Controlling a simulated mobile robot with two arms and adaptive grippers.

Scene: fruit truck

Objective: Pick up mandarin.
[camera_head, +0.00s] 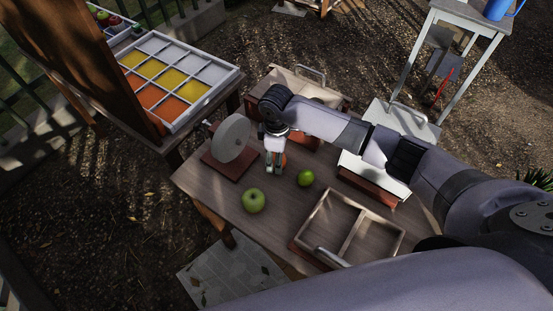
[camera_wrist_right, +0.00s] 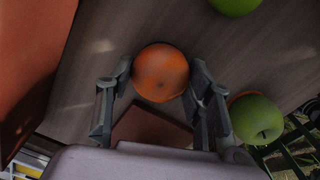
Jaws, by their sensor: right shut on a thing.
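The mandarin (camera_wrist_right: 160,72) is an orange round fruit between the fingertips of my right gripper in the right wrist view. My right gripper (camera_wrist_right: 159,100) is shut on it, one finger on each side. In the head view, the right gripper (camera_head: 274,168) points down over the wooden table, and a sliver of the orange fruit (camera_head: 284,160) shows beside its fingers. I cannot tell whether the mandarin still touches the tabletop. My left gripper is not in view.
A green apple (camera_head: 253,201) and a smaller green fruit (camera_head: 306,177) lie close by. A grey disc on a stand (camera_head: 231,138) is left of the gripper. A divided wooden tray (camera_head: 372,219) stands front right. A white crate with coloured compartments (camera_head: 221,87) is at upper left.

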